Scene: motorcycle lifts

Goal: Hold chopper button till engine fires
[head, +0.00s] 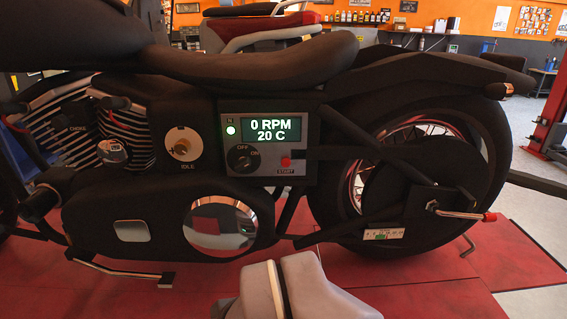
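A black chopper motorcycle (215,69) stands side-on across the head view. The red START button (285,162) is at the lower right of the grey control panel (268,176) on its side. The panel's display (271,130) reads 0 RPM and 20 C. A green light marked N (231,130) is lit. A black rotary switch (242,157) sits between OFF and ON labels; its exact setting is too small to tell. Nothing touches the button. Pale grey links of my arm show at the bottom centre. My gripper is not in view.
Left of the panel are an IDLE dial (184,146) and a part marked CHOKE (78,122). A red-tipped lever (490,217) sticks out by the rear wheel (430,128). The red lift surface (480,282) is clear at lower right. Another motorcycle stands behind.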

